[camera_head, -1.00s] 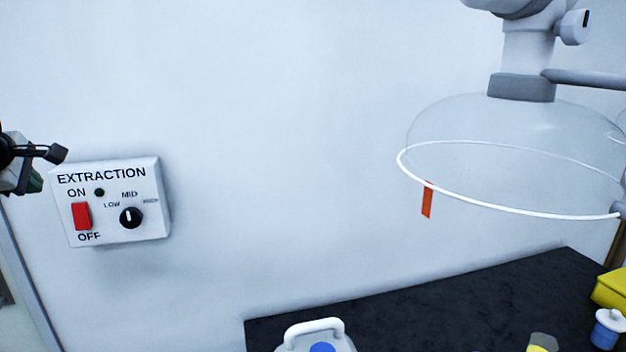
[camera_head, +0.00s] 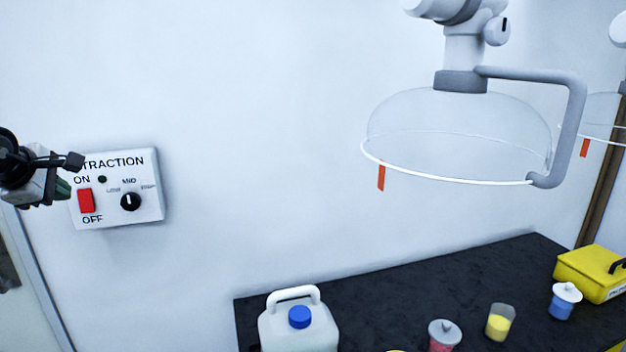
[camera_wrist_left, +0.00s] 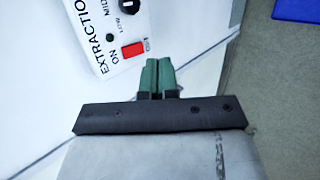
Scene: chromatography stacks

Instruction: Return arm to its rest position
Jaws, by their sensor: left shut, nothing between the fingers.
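My left gripper (camera_head: 66,188) comes in from the left edge of the head view, in front of the left side of the extraction control box (camera_head: 146,192). Its green fingers also show in the left wrist view (camera_wrist_left: 157,76), closed together with nothing between them. The white box carries a red switch (camera_head: 86,201), a small dark lamp (camera_head: 102,179) and a black knob (camera_head: 130,201). My arm hides part of the box's "EXTRACTION" lettering. In the left wrist view the box (camera_wrist_left: 92,52) lies beyond the fingertips, and I cannot tell the gap. My right gripper is not in view.
A clear extraction hood (camera_head: 455,130) hangs at the upper right on a grey arm. The black bench (camera_head: 400,290) holds a white jug (camera_head: 300,330), a yellow case (camera_head: 590,272) and several small containers. The wall between box and hood is clear.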

